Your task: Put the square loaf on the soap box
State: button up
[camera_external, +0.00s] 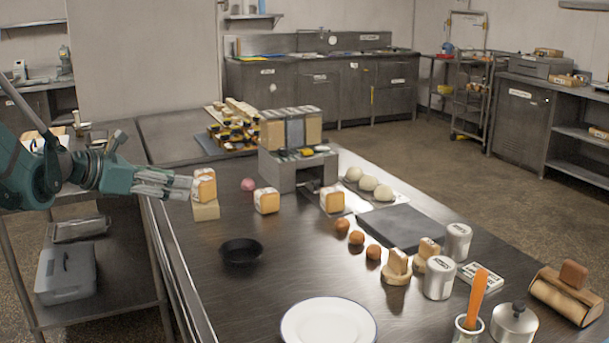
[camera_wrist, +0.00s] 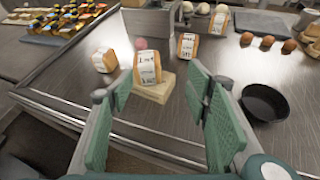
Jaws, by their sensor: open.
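Several wrapped, labelled loaves stand on the table; I cannot tell which is the square loaf. One loaf (camera_external: 204,187) is just ahead of my gripper (camera_external: 190,186) and appears to stand on a pale block (camera_external: 206,211). In the wrist view this loaf (camera_wrist: 147,68) shows beyond and between my open fingers (camera_wrist: 160,90), on the pale block (camera_wrist: 157,92). Other loaves stand at its left (camera_wrist: 104,61) and right (camera_wrist: 187,47). A small white printed box (camera_external: 482,278) lies by the canisters; I cannot confirm it is the soap box.
A black bowl (camera_external: 241,251) and a white plate (camera_external: 328,322) are nearer the camera. A grey stand (camera_external: 290,172) and a dark slab (camera_external: 402,227) are behind. Metal around the bowl is clear.

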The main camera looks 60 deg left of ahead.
jog(key=w+d+m+g+h, duration=0.1)
jog(key=w+d+m+h, duration=0.15)
jog(key=d+m, duration=0.9)
jog(key=w+d+m+g+h, duration=0.2)
jog(key=w+d+m, duration=0.3)
jog(key=d, duration=1.1)
jog(key=s+d+m, duration=0.4)
jog(key=d+m, duration=0.3)
jog(key=s+d+m+g, duration=0.1)
jog(key=s+d+m, duration=0.3)
jog(key=d+m, duration=0.3)
jog(key=s+d+r+m+g, duration=0.1)
jog(key=s+d+m, duration=0.2)
jog(key=d+m, duration=0.4)
jog(key=shift+s+m, duration=0.4)
jog(key=shift+m, duration=0.35)
